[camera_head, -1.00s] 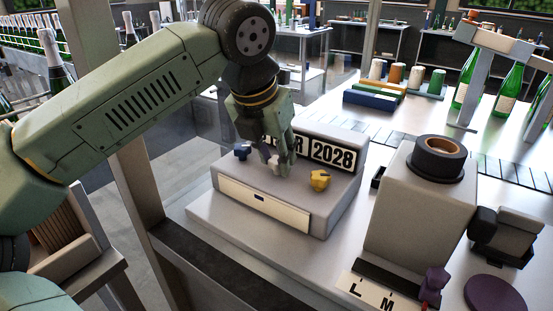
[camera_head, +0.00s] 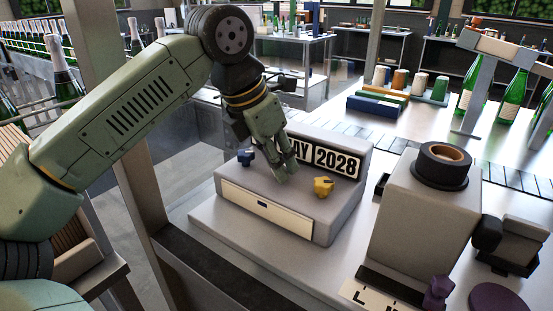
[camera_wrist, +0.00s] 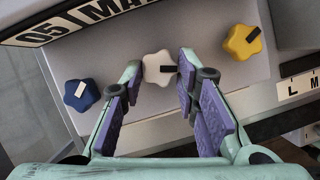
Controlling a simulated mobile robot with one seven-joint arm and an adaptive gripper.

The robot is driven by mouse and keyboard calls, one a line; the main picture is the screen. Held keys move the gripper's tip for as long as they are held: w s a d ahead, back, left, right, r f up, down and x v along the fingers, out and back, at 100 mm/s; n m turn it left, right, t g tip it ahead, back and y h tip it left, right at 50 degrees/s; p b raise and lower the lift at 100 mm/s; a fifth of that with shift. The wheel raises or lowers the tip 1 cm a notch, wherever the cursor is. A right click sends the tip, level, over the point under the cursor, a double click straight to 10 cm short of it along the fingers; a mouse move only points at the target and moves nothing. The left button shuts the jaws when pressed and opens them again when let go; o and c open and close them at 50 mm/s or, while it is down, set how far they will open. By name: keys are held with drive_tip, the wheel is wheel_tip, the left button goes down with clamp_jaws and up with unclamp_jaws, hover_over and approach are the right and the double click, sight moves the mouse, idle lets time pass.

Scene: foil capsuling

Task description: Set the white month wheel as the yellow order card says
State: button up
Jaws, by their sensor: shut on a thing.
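The white month wheel (camera_wrist: 157,68) is a lobed knob with a black mark pointing right in the wrist view. My gripper (camera_wrist: 158,75) is shut on it, one finger on each side. In the head view my gripper (camera_head: 285,172) hides the wheel. A blue wheel (camera_wrist: 80,95) is left of it and a yellow wheel (camera_wrist: 242,42) right of it, both free. The date display (camera_head: 338,160) reads "AY 2028" in the head view, its left part hidden; the wrist view shows "05" and "MA" before the edge. I cannot make out a yellow order card.
The wheels sit on a grey stepped box (camera_head: 345,212) with a cream front panel (camera_head: 265,211). A grey block with a black roll (camera_head: 442,165) stands to the right, near a white strip lettered "L" (camera_head: 362,292). Green bottles stand behind.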

drive_tip(key=o, duration=1.2)
drive_tip(key=shift+c, duration=0.2)
drive_tip(key=v, duration=1.2)
